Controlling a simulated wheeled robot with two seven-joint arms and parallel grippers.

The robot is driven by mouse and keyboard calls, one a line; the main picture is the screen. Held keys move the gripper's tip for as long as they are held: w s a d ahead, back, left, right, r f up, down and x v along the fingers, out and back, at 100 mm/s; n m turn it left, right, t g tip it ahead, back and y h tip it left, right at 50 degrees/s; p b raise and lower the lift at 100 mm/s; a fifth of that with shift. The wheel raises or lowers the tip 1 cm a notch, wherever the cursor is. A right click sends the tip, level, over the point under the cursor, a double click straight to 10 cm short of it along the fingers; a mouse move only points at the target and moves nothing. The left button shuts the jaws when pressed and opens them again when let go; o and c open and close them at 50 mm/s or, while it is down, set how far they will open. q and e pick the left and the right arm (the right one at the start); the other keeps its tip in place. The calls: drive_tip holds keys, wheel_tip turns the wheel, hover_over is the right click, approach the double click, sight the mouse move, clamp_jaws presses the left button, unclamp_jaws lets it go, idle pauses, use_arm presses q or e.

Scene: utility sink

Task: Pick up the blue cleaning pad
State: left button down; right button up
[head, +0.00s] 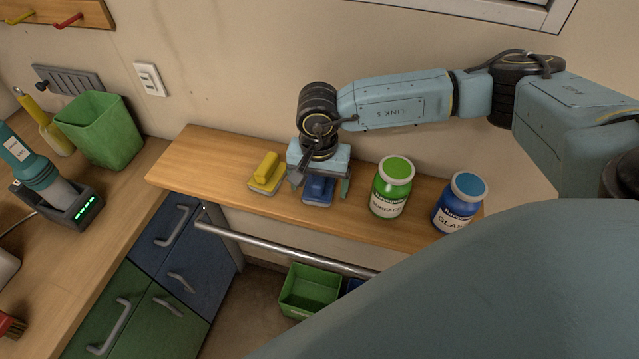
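The blue cleaning pad (318,191) lies on the wooden shelf, and its top is partly hidden under my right gripper. My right gripper (320,187) points down over it from the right arm. Its two fingers are spread, one on each side of the pad, with a small gap showing at each side. Whether the fingertips reach down to the shelf is hard to tell. My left gripper is not in view.
A yellow pad (267,174) lies close to the left of the blue one. A green jar (391,188) and a blue jar (459,202) stand to the right. A metal rail (285,248) runs along the front, above a green bin (310,290).

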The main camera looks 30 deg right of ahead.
drive_tip(key=c, duration=1)
drive_tip(key=shift+c, duration=0.2)
wheel_tip(320, 180, up, 10)
drive_tip(key=shift+r+b, duration=0.1)
drive_tip(key=shift+b, duration=0.45)
